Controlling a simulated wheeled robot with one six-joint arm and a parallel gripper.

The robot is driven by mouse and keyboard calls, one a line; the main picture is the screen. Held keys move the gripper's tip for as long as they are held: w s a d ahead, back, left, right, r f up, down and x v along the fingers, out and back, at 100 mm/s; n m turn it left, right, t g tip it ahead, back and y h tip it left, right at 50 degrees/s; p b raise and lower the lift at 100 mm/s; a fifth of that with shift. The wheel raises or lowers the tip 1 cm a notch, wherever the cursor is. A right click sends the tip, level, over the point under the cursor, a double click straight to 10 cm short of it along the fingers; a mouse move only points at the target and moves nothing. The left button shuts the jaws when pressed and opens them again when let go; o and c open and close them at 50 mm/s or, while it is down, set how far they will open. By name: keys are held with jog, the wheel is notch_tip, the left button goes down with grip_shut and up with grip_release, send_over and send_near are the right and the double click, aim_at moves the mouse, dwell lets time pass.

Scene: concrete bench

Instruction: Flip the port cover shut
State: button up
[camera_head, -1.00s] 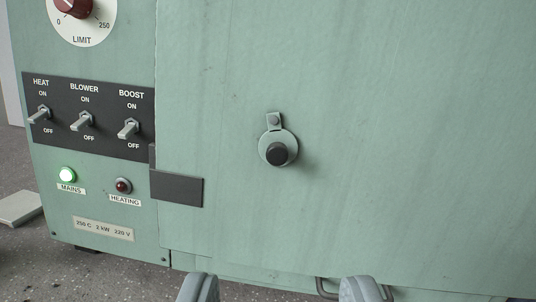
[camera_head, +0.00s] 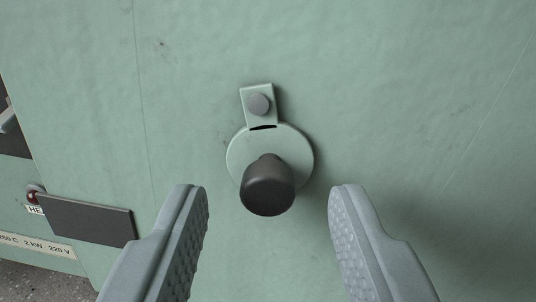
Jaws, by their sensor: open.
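The port cover (camera_head: 241,155) is a round pale green disc on the green cabinet face. It hangs below a small tab (camera_head: 249,98) with a grey screw head, and a dark slit shows where tab and disc meet. The disc appears to lie close to the face, but any gap behind it is hidden. A black cylindrical knob (camera_head: 267,190) sticks out from the disc towards me. My gripper (camera_head: 268,191) is open, with one ridged grey finger on each side of the knob in the picture. Neither finger visibly touches the knob or disc.
A dark rectangular plate (camera_head: 88,220) sits on the cabinet at the lower left. Speckled bench (camera_head: 40,285) shows at bottom left. The face around the cover is mostly clear.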

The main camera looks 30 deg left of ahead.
jog(key=shift+w+a, duration=0.4)
jog(key=shift+w, duration=0.2)
grip_shut()
jog(key=shift+s+a+f+m, duration=0.1)
jog(key=shift+s+a+m, duration=0.1)
jog(key=shift+m, duration=0.75)
jog(key=shift+s+a+m, duration=0.1)
jog(key=shift+a+m, duration=0.1)
jog(key=shift+m, duration=0.75)
grip_release()
jog(key=v, duration=1.7)
jog(key=shift+s, duration=0.2)
